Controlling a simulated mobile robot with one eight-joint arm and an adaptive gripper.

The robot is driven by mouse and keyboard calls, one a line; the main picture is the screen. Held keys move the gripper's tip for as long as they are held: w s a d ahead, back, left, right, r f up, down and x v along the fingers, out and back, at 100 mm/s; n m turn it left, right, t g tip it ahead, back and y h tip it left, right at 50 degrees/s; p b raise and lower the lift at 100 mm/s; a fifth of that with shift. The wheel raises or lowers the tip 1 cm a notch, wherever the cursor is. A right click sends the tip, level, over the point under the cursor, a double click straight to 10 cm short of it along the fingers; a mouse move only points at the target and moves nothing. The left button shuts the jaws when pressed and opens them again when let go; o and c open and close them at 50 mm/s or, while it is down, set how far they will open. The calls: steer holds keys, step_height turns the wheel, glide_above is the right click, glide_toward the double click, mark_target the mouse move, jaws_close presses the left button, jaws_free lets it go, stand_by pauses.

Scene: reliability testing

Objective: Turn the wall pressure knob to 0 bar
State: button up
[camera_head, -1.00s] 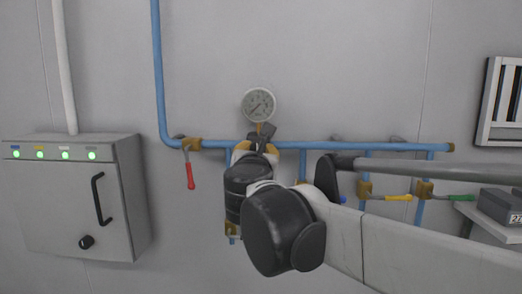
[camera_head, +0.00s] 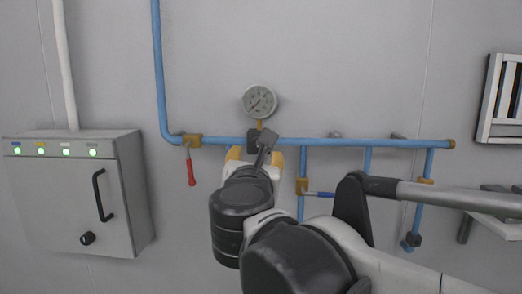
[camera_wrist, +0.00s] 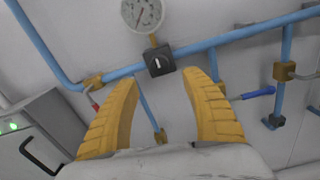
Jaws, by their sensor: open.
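The wall pressure knob is a black square knob with a white mark (camera_wrist: 160,60), mounted on the blue pipe below the round gauge. In the wrist view its white mark stands about upright. In the head view the knob (camera_head: 253,137) is partly hidden behind a dark part of my wrist. The gauge (camera_head: 259,101) also shows in the wrist view (camera_wrist: 143,13); its needle leans to the lower left and its numbers are too small to read. My gripper (camera_wrist: 159,78) is open and empty, its yellow fingers spread either side of the knob, apparently short of touching it.
A grey cabinet (camera_head: 75,195) with green lights stands at left. A red-handled valve (camera_head: 191,165) hangs left of the knob. A blue-handled valve (camera_head: 318,194) is at lower right. The horizontal blue pipe (camera_head: 360,145) runs along the wall. A slatted frame (camera_head: 505,98) is at far right.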

steer(key=s, duration=0.3)
steer(key=shift+w+f, duration=0.1)
steer(key=shift+f, duration=0.05)
steer(key=s+d+f+m+g+h+b, duration=0.15)
steer(key=d+f+m+b, duration=0.45)
steer(key=f, duration=0.6)
steer(key=s+d+f+m+g+h+b, duration=0.1)
steer(key=s+d+f+m+g+b, duration=0.15)
steer(key=d+f+m+b, duration=0.65)
steer(key=s+d+f+m+g+h+b, duration=0.1)
steer(key=s+d+f+m+g+b, duration=0.2)
steer(key=f, duration=1.1)
steer(key=s+d+f+m+g+y+b, duration=0.1)
steer(key=s+f+m+b, duration=0.2)
steer(key=f, duration=0.6)
steer(key=s+d+f+m+g+y+b, duration=0.1)
steer(key=s+f+m+b, duration=0.3)
steer(key=f, duration=0.6)
steer(key=s+d+f+m+g+y+b, duration=0.1)
steer(key=s+f+m+y+b, duration=0.1)
steer(key=f+m+b, duration=0.5)
step_height(320, 180, down, 3)
steer(key=shift+s+d+r+m+g, duration=0.15)
steer(key=shift+s+d+m+g, duration=0.2)
steer(key=shift+s+m, duration=0.55)
steer(key=shift+w+a, duration=0.1)
steer(key=shift+w, duration=0.15)
